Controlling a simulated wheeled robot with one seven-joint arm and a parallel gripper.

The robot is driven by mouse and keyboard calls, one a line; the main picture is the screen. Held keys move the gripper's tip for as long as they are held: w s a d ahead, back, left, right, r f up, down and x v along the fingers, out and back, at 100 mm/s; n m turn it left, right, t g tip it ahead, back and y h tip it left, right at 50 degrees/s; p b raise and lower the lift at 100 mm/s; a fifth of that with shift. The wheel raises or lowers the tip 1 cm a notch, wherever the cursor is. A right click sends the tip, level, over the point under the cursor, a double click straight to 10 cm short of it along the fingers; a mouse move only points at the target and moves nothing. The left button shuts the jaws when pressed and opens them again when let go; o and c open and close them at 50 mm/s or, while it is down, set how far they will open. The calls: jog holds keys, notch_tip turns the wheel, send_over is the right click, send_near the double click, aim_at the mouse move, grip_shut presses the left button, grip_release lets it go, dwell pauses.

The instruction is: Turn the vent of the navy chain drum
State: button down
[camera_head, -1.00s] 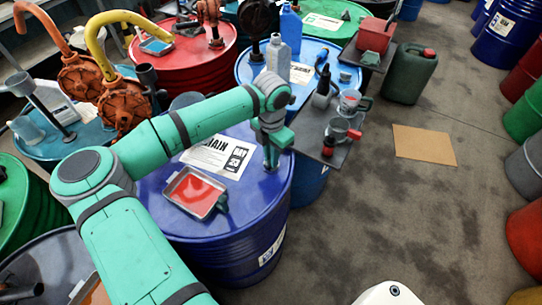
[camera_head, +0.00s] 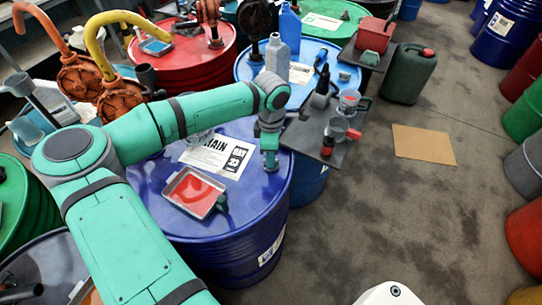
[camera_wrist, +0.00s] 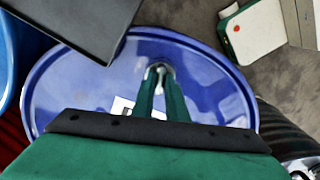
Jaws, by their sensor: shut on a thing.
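The navy chain drum (camera_head: 251,212) stands below my arm, with a white label sheet marked with CHAIN lettering on its lid. My gripper (camera_head: 270,163) points down at the right side of the lid. In the wrist view my gripper (camera_wrist: 161,84) has its two fingers close together around a small metallic vent (camera_wrist: 158,70) near the rim of the navy lid (camera_wrist: 90,80). The fingers are shut on the vent, and they hide most of it.
A tray with red liquid (camera_head: 194,191) lies on the navy lid. A dark shelf (camera_head: 318,130) with cups and bottles is right of the gripper; its dark panel (camera_wrist: 85,22) shows in the wrist view. A blue drum (camera_head: 243,70) stands behind.

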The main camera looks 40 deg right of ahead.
jog(key=shift+s+m, duration=0.1)
jog(key=shift+m, duration=0.6)
jog(key=c, duration=1.8)
grip_release()
jog(key=shift+o, duration=0.2)
notch_tip(320, 180, up, 11)
jog(key=shift+f, duration=0.1)
